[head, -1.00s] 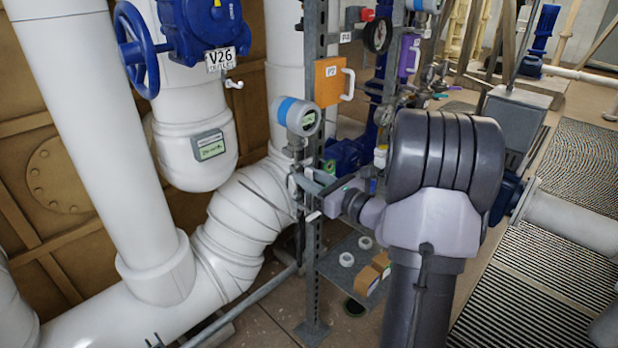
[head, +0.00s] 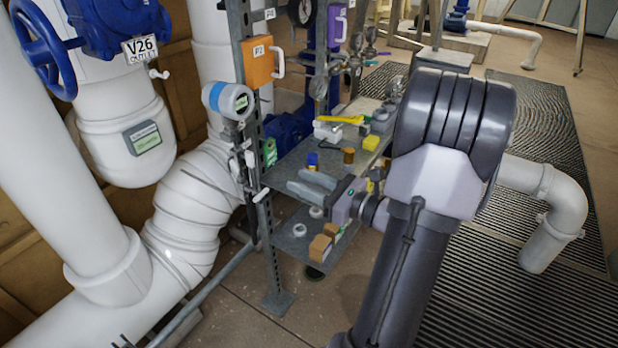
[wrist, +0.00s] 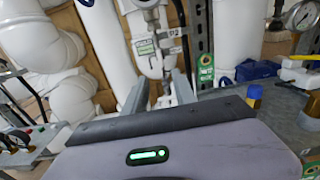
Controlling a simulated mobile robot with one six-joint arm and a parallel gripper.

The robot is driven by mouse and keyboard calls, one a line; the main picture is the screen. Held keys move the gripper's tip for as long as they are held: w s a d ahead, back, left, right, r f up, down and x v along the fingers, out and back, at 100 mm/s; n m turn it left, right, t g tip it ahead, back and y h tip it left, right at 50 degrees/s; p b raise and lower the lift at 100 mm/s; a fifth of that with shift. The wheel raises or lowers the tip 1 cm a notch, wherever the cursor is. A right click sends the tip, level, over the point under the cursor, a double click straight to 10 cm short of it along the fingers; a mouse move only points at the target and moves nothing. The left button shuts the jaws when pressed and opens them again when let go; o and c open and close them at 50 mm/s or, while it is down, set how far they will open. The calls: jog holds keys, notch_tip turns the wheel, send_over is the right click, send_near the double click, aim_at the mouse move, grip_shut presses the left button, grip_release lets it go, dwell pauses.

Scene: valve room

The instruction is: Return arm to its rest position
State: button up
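My gripper (head: 302,182) is in the middle of the head view, pointing left, in front of the shelf rack. Its two grey fingers are apart and I see nothing held between them. In the wrist view the fingers (wrist: 160,88) stand apart, with a small valve and white tag on the pipework beyond them. My dark arm fills the right middle of the head view, bent at its large joint.
A perforated post (head: 259,150) carries a round gauge transmitter (head: 230,101) left of my gripper. A shelf (head: 300,160) holds a yellow tool (head: 342,119) and small parts. White pipes (head: 190,215) stand left; floor grating (head: 480,290) lies right.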

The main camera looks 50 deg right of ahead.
jog(key=shift+s, duration=0.65)
jog(key=w+a+r+n+g+y, duration=0.1)
jog(key=a+n+g+y, duration=0.5)
jog(key=a, duration=0.7)
jog(key=w+a+r+n+g+y, duration=0.15)
jog(key=a+n+g, duration=0.25)
jog(key=a+n, duration=0.75)
jog(key=s+a+r+n+g+h, duration=0.2)
jog(key=s+a+n+h, duration=0.4)
jog(key=s+a+n, duration=0.3)
jog(key=a+n, duration=0.2)
jog(key=n, duration=0.2)
jog(key=shift+a+h, duration=0.2)
jog(key=shift+h, duration=0.15)
